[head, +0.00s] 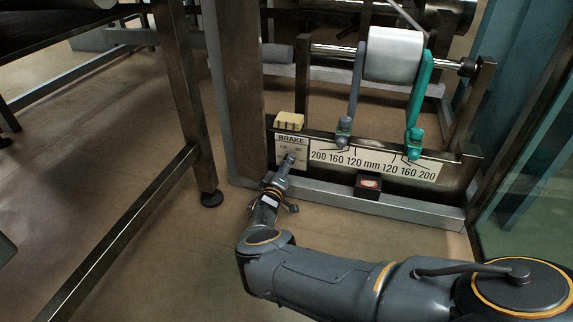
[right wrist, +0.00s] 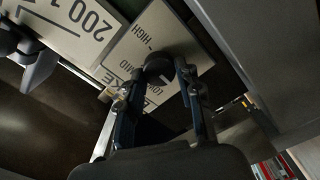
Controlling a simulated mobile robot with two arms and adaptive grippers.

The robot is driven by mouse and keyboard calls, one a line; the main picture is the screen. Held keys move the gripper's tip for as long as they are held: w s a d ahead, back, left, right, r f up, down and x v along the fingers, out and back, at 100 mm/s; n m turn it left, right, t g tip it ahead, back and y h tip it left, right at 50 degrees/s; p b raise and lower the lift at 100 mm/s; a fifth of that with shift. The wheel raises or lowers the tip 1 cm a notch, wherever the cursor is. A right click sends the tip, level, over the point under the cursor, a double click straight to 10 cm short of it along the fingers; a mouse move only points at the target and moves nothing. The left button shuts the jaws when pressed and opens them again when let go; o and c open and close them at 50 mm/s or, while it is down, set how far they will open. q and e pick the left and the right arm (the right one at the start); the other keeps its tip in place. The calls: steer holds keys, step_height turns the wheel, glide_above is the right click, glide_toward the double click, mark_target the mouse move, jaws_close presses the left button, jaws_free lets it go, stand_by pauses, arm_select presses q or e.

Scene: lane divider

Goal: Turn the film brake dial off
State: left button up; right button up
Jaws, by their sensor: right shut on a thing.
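The brake dial (right wrist: 158,66) is a dark round knob on a pale label plate marked BRAKE (head: 290,140). My right gripper (head: 287,161) reaches the plate from below in the head view and covers most of the dial there. In the right wrist view its two fingers (right wrist: 160,88) stand on either side of the dial, shut on it. My left gripper is not in view.
A scale plate (head: 372,164) with numbers lies right of the dial, below a white roll (head: 394,54) between grey and green arms. A yellow block (head: 289,121) sits above the BRAKE label, and a black box with a reddish top (head: 368,185) is below the scale. A metal table leg (head: 190,110) stands left.

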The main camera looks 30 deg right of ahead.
steer(key=shift+w+n, duration=0.1)
steer(key=shift+n, duration=1.5)
steer(key=o, duration=1.2)
steer(key=shift+c, duration=0.2)
